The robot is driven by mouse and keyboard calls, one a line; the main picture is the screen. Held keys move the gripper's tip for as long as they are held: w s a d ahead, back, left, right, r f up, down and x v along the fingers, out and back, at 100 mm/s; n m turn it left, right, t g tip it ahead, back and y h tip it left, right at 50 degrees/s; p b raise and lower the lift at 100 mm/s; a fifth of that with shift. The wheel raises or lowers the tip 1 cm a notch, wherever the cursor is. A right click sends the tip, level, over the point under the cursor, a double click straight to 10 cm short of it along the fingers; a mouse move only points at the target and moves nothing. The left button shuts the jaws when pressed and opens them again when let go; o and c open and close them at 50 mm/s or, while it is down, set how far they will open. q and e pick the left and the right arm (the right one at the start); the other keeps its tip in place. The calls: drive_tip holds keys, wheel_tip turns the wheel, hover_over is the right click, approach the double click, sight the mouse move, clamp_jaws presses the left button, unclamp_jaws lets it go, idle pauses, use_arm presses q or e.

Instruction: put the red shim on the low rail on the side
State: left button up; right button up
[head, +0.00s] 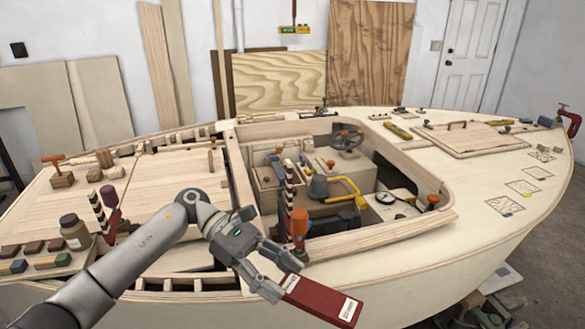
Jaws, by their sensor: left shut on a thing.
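My left gripper (281,280) reaches in from the lower left and is shut on the red shim (318,300). The shim is a flat, dark red block with a white label at its right end. It is tilted, its labelled end pointing to the lower right. It shows in front of the hull's near side (420,285); I cannot tell the gap between them. A pale wooden rail (385,238) runs along the near side of the cockpit opening, beyond the shim. I cannot tell whether this is the low rail. My right gripper is not in view.
An orange-topped tool (298,226) stands near the cockpit's near corner, close beyond my gripper. A brown jar (75,232) and several small blocks stand at left. The near right deck (465,218) is mostly clear.

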sight(283, 299)
use_arm(q)
drive_tip(key=shift+s+d+f+n+t+h, duration=0.15)
drive_tip(key=shift+s+d+f+n, duration=0.1)
drive_tip(key=shift+s, duration=0.3)
drive_tip(key=shift+s+d+f+n+t+h, duration=0.15)
drive_tip(key=shift+s+f, duration=0.1)
drive_tip(key=shift+s, duration=0.25)
drive_tip(key=shift+s+a+f+n+t+h, duration=0.2)
drive_tip(key=shift+s+a+n+t+h, duration=0.15)
drive_tip(key=shift+s+n+t, duration=0.4)
drive_tip(key=s+a+n+t+y, duration=0.2)
drive_tip(key=s+a+n+t, duration=0.2)
drive_tip(key=a+n+t, duration=0.6)
drive_tip(key=a+t, duration=0.2)
drive_tip(key=a, duration=0.3)
drive_tip(key=shift+a+f, duration=0.25)
drive_tip(key=shift+f, duration=0.05)
drive_tip(key=shift+n, duration=0.25)
